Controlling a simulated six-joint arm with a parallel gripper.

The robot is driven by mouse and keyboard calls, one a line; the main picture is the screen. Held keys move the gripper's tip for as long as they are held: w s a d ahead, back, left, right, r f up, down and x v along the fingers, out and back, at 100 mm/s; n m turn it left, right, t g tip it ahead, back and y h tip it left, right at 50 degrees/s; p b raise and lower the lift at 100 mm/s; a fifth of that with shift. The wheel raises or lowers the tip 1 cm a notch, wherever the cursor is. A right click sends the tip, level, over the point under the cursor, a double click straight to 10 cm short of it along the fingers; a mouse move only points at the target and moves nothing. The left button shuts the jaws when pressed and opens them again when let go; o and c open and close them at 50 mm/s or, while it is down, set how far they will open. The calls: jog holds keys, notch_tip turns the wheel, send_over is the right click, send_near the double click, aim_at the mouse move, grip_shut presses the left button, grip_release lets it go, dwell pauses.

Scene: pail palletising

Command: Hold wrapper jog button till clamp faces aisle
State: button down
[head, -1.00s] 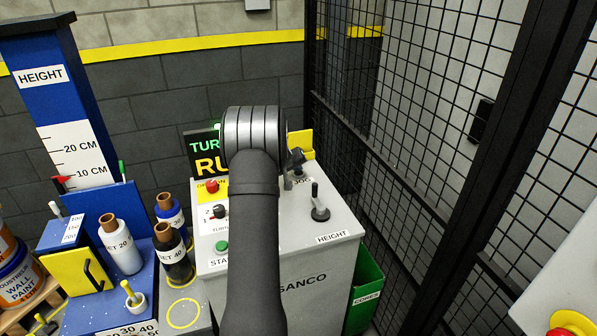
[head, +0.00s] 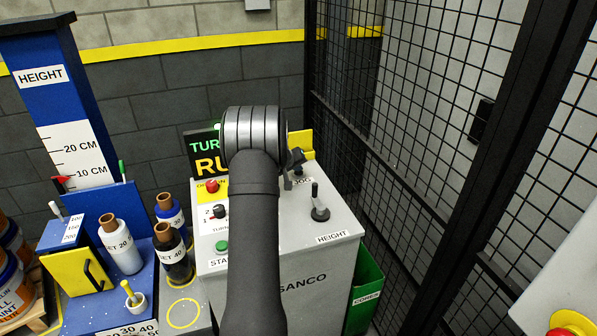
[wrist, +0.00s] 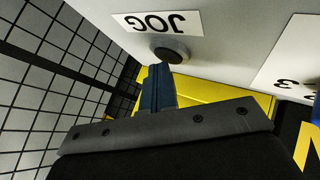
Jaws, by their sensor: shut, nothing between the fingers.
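The black jog button (wrist: 172,54) sits on the panel beside the JOG label (wrist: 158,22) in the wrist view. My gripper (wrist: 160,72) is shut and empty, its blue fingers ending at the button; the tip appears to touch it. The grey wrapper console (head: 320,262) has a display (head: 208,165) partly covered by my arm, showing "TUR" and "RU". Pails (head: 10,285) stand on a wooden pallet (head: 38,312) at the left edge. I cannot see the clamp.
The console top carries a red button (head: 212,186), a green button (head: 222,246) and a HEIGHT joystick (head: 319,212). A black mesh fence (head: 400,130) stands close on the right. A green bin (head: 366,285) is beside the console. Wrapped rolls (head: 122,250) stand at left.

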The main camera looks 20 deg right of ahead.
jog(key=shift+r, duration=0.1)
dwell(0.7)
jog(key=shift+r, duration=0.85)
jog(key=shift+r, duration=2.5)
jog(key=shift+f, duration=0.1)
notch_tip(320, 180, up, 4)
send_over(297, 173)
jog(key=shift+s, duration=0.1)
jog(key=shift+f, duration=0.1)
